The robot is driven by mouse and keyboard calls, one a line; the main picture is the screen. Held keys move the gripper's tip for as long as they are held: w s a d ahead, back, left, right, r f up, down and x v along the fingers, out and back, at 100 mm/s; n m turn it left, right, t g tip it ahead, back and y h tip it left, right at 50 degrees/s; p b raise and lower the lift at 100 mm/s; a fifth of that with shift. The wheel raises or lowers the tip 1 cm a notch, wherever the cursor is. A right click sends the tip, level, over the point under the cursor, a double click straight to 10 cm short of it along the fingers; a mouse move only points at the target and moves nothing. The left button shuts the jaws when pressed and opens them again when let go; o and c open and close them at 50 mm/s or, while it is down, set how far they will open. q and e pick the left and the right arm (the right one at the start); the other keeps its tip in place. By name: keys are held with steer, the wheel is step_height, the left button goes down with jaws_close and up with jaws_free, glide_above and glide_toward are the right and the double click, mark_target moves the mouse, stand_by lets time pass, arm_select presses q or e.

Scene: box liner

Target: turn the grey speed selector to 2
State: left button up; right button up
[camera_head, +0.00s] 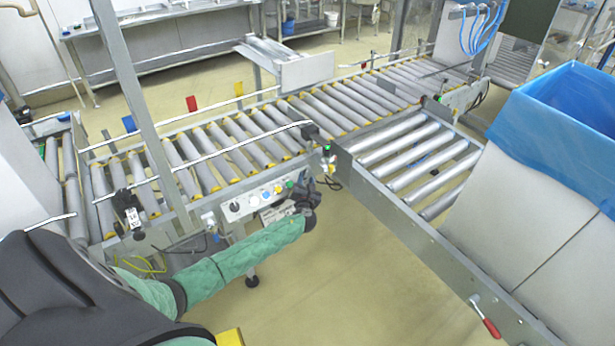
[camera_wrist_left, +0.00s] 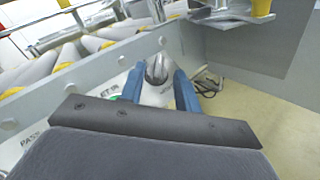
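The control panel (camera_head: 246,204) is a pale box on the side of the roller conveyor, with a row of coloured buttons and a dark knob. My left gripper (camera_head: 304,190) is at the panel's right end, on its front side. In the left wrist view, the grey speed selector (camera_wrist_left: 157,68) is a rounded grey knob on the pale panel face. The two blue fingers of my left gripper (camera_wrist_left: 158,84) stand on either side of it, seemingly with a small gap. The selector's pointer and scale cannot be read. In the head view the gripper hides the selector. My right gripper is not in view.
The roller conveyor (camera_head: 235,135) runs behind the panel. A second roller section (camera_head: 420,160) with a metal side rail branches to the right. A large box with a blue liner (camera_head: 560,110) stands at the right. The floor (camera_head: 340,270) in front is clear.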

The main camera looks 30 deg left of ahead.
mark_target(306, 174)
arm_select(q)
steer(key=shift+x, duration=1.65)
steer(key=c, duration=0.6)
steer(key=shift+f, duration=0.1)
